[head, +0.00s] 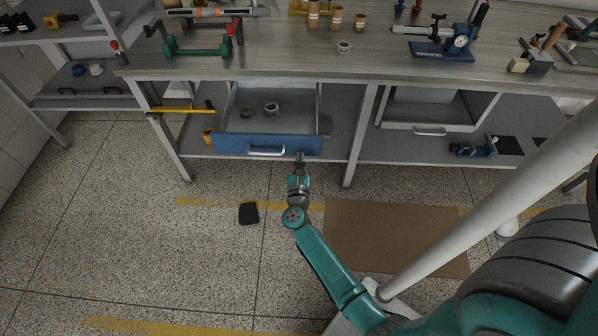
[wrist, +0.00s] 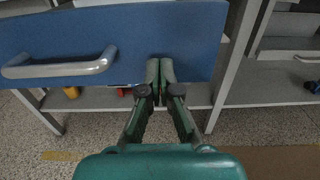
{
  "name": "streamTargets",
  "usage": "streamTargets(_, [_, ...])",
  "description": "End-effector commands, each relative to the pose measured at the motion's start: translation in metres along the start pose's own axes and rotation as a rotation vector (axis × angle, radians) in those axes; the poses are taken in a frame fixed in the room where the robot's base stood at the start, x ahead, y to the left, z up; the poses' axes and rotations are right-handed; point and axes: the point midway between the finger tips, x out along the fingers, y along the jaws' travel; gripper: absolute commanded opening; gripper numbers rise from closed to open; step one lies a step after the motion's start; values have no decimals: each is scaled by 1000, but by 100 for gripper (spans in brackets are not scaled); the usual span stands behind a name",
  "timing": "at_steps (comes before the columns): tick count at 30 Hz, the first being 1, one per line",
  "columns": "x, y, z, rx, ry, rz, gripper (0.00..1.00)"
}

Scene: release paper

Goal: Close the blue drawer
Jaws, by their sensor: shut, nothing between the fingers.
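The blue drawer (head: 228,143) is pulled out under the workbench in the head view, with two small grey round pieces inside. Its blue front has a silver handle (head: 266,151). In the wrist view the blue front (wrist: 180,30) fills the upper left, and the handle (wrist: 62,68) is at the left. My gripper (head: 300,160) is at the right part of the drawer front, right of the handle. In the wrist view its fingers (wrist: 160,68) are shut together, overlapping the lower part of the front; I cannot tell whether they touch it.
The workbench top (head: 290,62) carries tools, clamps and several small cups. A bench leg (head: 361,135) stands right of the drawer. A grey drawer (head: 430,112) sits further right. A brown mat (head: 385,235) and a small black object (head: 248,213) lie on the floor.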

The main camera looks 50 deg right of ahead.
Motion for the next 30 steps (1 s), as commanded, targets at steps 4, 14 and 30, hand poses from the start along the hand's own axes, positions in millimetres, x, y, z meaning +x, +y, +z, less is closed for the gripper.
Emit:
streamTargets(4, [17,0,0,-1,0,0,0])
streamTargets(14, [25,0,0,-1,0,0,0])
streamTargets(30, [57,-1,1,-1,-1,-2,0])
